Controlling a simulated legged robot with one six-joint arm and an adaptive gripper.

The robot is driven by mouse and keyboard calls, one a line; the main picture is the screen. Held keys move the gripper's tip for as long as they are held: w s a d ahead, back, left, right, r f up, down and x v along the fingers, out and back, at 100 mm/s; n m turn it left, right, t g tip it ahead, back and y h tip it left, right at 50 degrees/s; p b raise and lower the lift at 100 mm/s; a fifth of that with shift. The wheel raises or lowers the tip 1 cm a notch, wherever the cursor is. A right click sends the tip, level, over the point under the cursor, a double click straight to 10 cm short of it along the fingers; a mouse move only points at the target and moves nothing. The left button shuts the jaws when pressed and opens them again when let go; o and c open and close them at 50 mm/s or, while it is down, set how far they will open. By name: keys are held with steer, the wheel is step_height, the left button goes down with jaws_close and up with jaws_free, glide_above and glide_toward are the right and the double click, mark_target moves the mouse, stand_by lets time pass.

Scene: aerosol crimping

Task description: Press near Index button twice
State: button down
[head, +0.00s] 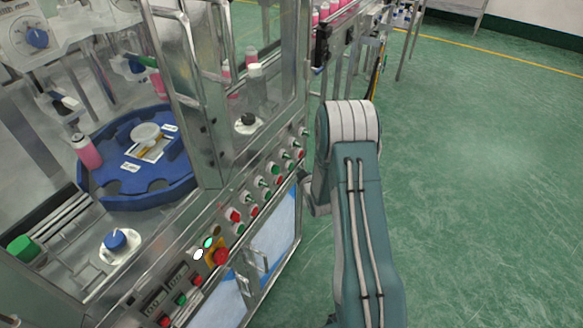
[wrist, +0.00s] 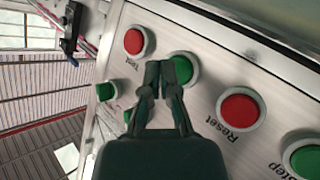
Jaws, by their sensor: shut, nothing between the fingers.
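In the wrist view, my gripper (wrist: 160,75) is shut and empty, with its dark fingertips over the button panel (wrist: 205,95). A green button (wrist: 183,69) lies right beside and partly behind the fingertips; I cannot tell whether they touch it. Its label is hidden, and no Index label is readable. A red button (wrist: 135,40) is further up left. A red button (wrist: 240,108) marked Reset and a green button (wrist: 303,158) marked Step are to the lower right. In the head view, my arm hides my gripper.
The head view shows the machine's sloped front panel with several buttons and a red emergency stop (head: 221,256) on yellow. A blue turntable (head: 150,200) carries a pink can (head: 86,152) behind the frame. Green floor (head: 480,180) to the right is clear.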

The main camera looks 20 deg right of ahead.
steer(key=shift+s+d, duration=0.8)
steer(key=shift+s, duration=0.2)
steer(key=shift+s+d, duration=0.75)
steer(key=shift+s, duration=0.25)
steer(key=s+a+r+m+g, duration=0.1)
steer(key=s+a+r, duration=0.15)
steer(key=r, duration=0.45)
steer(key=s+a+r+g, duration=0.1)
steer(key=a+r+g, duration=0.15)
steer(key=r, duration=0.55)
steer(key=s+a+r+m+g, duration=0.1)
steer(key=s+a+r, duration=0.15)
steer(key=r, duration=0.45)
steer(key=s+a+r+g, duration=0.1)
steer(key=s+a+r, duration=0.2)
steer(key=s, duration=0.5)
steer(key=s+a+r+m+g, duration=0.1)
steer(key=s+a+r+g, duration=0.1)
steer(key=s, duration=0.7)
steer(key=s+a+r+m+g+y, duration=0.1)
steer(key=s+a+r, duration=0.3)
steer(key=s, duration=0.5)
steer(key=shift+a+r, duration=0.3)
steer(key=shift+a, duration=0.55)
steer(key=shift+g, duration=0.25)
